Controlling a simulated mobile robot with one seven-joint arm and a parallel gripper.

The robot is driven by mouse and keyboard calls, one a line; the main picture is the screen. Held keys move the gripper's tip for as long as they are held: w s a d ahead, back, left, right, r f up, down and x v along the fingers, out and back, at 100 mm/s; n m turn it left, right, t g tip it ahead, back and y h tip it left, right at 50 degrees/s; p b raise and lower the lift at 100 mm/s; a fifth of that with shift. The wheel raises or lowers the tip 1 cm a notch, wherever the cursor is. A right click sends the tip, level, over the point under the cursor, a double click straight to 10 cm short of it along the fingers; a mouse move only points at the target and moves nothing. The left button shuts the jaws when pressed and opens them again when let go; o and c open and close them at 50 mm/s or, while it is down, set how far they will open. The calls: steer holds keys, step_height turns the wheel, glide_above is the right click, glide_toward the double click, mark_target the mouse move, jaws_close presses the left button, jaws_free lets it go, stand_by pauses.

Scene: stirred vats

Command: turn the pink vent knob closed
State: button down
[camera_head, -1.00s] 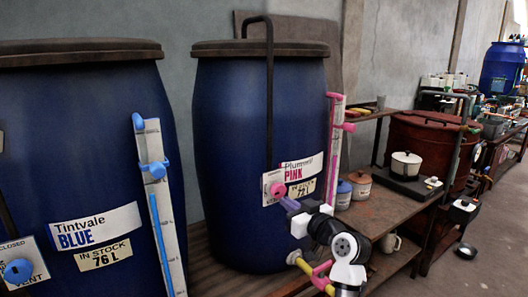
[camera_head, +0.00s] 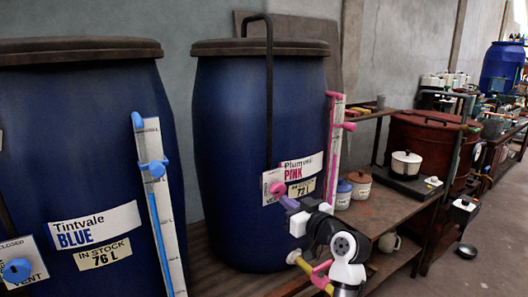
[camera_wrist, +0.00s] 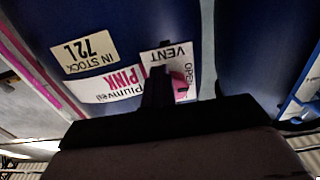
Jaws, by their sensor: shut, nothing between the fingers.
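The pink vent knob (camera_head: 276,188) is on the front of the blue Plumveil pink vat (camera_head: 240,130), at the left of its label. In the wrist view the knob (camera_wrist: 180,84) shows upside down on its white VENT plate (camera_wrist: 174,60), with the word OPEN beside it. My gripper (camera_head: 287,202) is shut and empty, its tips close to the knob at its lower right. In the wrist view the dark fingers (camera_wrist: 158,88) lie right beside the knob and cover part of the plate. I cannot tell whether they touch the knob.
The Tintvale blue vat (camera_head: 75,150) with its own blue knob (camera_head: 17,271) stands at the left. A pink-clamped gauge (camera_head: 335,145) rises right of the knob. Jars (camera_head: 361,185) stand on the bench at the right. A yellow and pink tap is below my wrist.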

steer(key=shift+s+a, duration=0.15)
steer(key=shift+a, duration=0.1)
steer(key=shift+s+a+b, duration=0.2)
steer(key=shift+a+b, duration=0.1)
steer(key=shift+b, duration=0.3)
steer(key=shift+s+a, duration=0.1)
steer(key=shift+a, duration=0.1)
steer(key=shift+s+a+r+b, duration=0.2)
steer(key=shift+a+b, duration=0.1)
steer(key=shift+b, duration=0.1)
steer(key=shift+f, duration=0.1)
steer(key=b+v, duration=0.1)
steer(key=v, duration=0.5)
steer(key=shift+f+b, duration=0.35)
